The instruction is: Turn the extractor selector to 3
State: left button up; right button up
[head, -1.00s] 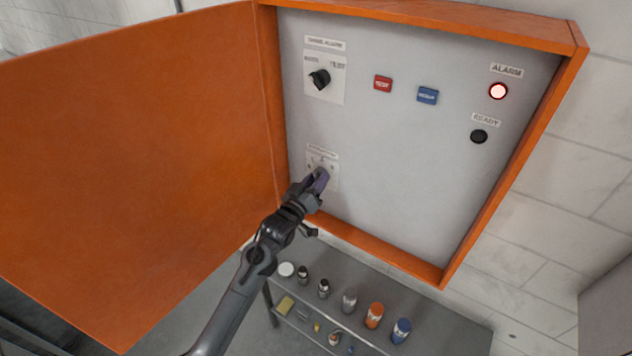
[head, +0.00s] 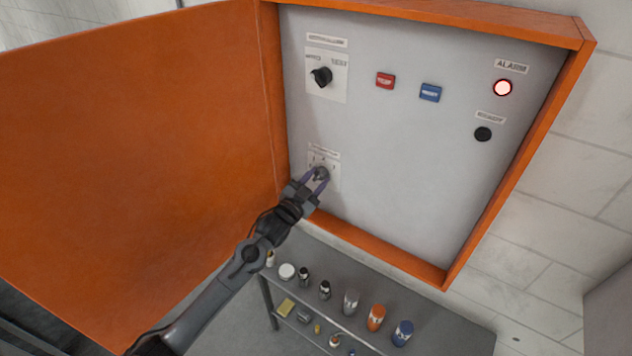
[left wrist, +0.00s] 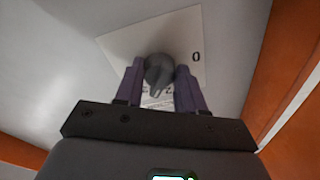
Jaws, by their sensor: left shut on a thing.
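The extractor selector is a small grey knob (head: 321,173) on a white plate (head: 333,183) at the lower left of the grey panel. In the left wrist view the knob (left wrist: 158,72) sits between the two purple fingers of my left gripper (left wrist: 160,85), in front of its white plate (left wrist: 185,38). A "0" shows on the plate's right; other marks are partly hidden by the knob and fingers. My left gripper (head: 314,177) is shut on the knob. The knob's exact setting cannot be read. My right gripper is not in view.
The open orange door (head: 140,150) stands to the left of the arm. Above are another black selector (head: 321,76), a red button (head: 386,81), a blue button (head: 430,92), a lit alarm lamp (head: 503,88) and a dark ready lamp (head: 483,134). A bench (head: 440,325) with several bottles stands below.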

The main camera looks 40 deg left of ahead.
pick_arm(q)
jog(key=shift+m, duration=0.7)
jog(key=o, duration=1)
jog(key=shift+o, duration=0.2)
jog(key=s+f+b, duration=0.1)
jog(key=s+b, duration=0.1)
jog(key=s, duration=0.8)
jog(key=shift+s+d+b, duration=0.3)
jog(key=shift+s+d, duration=0.05)
jog(key=shift+d, duration=0.05)
